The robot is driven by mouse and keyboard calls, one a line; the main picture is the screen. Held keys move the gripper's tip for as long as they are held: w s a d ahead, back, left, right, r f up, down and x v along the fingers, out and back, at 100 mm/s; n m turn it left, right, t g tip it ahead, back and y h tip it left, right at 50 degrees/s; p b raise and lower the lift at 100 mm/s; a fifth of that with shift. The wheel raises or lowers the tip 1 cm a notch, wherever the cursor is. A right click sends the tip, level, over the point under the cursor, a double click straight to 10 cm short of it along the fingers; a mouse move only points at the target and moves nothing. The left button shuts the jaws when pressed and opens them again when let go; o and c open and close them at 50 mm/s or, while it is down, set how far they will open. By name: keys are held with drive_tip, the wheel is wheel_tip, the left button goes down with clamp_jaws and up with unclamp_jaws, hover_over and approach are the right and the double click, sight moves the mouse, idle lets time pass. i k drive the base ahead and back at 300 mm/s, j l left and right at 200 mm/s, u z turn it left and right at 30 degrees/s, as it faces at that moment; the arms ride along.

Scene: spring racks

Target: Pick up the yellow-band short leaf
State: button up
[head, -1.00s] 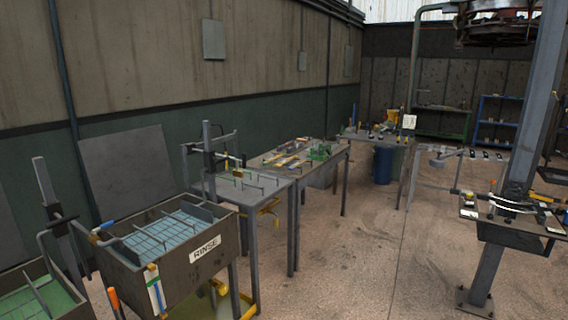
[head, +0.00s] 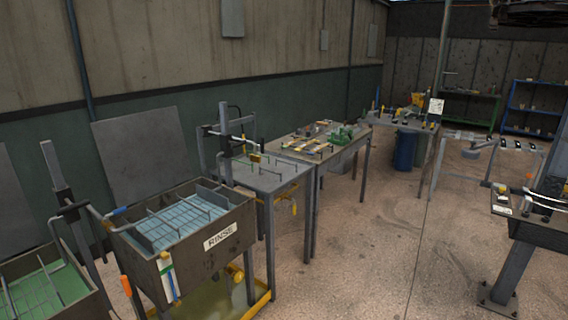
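My gripper is not in view. The yellow-band short leaf cannot be made out for certain. Several small yellow and pale strips (head: 303,145) lie on a grey table (head: 324,168) in the middle distance, too small to tell apart. A green device (head: 345,134) stands at the right of that table.
A rinse tank (head: 205,262) labelled RINSE stands in front at left, beside a green-lined tank (head: 40,296). A grey table with a stand (head: 262,177) is behind it. A steel post (head: 508,262) stands at right. The floor (head: 390,260) between is open.

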sight(301, 147)
drive_tip(key=i+z, duration=0.15)
drive_tip(key=i, duration=0.55)
drive_tip(key=i+z, duration=0.15)
drive_tip(key=i, duration=0.5)
drive_tip(key=i+j+z, duration=0.15)
drive_tip(key=i, duration=0.55)
drive_tip(key=i+l, duration=0.1)
drive_tip(key=i, duration=0.8)
drive_tip(key=i+l+z, duration=0.1)
drive_tip(key=i, duration=0.8)
drive_tip(key=i+u, duration=0.7)
drive_tip(key=i+l+u, duration=0.15)
drive_tip(key=i+u, duration=0.25)
drive_tip(key=i, duration=0.1)
